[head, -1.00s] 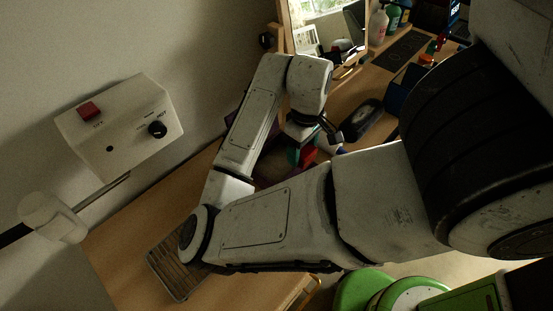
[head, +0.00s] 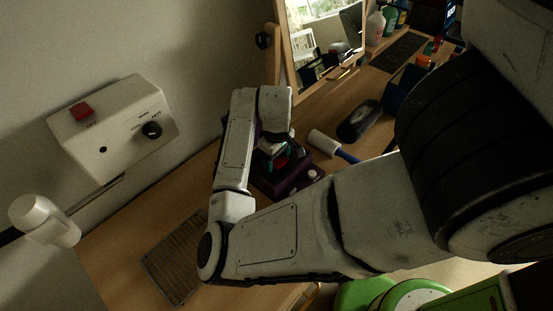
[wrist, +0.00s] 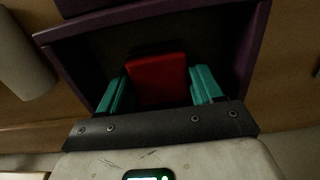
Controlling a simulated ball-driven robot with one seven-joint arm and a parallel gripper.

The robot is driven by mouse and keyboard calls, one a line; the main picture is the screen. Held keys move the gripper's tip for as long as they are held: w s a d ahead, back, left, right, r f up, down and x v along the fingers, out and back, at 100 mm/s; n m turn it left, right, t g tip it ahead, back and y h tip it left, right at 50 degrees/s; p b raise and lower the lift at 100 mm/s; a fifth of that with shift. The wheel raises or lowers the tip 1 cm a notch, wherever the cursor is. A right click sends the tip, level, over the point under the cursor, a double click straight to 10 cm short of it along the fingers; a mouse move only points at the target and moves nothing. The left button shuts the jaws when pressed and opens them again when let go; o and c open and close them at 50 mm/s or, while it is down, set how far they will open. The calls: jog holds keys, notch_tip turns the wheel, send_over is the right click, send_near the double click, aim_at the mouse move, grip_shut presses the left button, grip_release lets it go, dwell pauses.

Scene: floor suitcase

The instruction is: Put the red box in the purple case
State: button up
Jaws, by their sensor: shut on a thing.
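The red box (wrist: 158,78) is held between the teal fingertips of my gripper (wrist: 160,92) in the wrist view. Behind it is the dark inside of the purple case (wrist: 150,12), whose rim runs around the fingers. In the head view the purple case (head: 292,187) sits on the wooden counter, with my gripper (head: 277,158) over it. I cannot tell whether the box touches the case floor. My arm hides part of the case.
A lint roller (head: 332,145) with a blue handle lies right of the case. A black oval item (head: 359,119) lies beyond it. A mirror (head: 325,45) stands behind.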

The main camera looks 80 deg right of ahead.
aim_at(276, 160)
jog(key=shift+f, duration=0.15)
jog(key=o, duration=1.1)
jog(key=shift+c, duration=0.2)
notch_tip(276, 160, up, 12)
jog(key=p, duration=0.1)
jog(key=shift+r, duration=0.2)
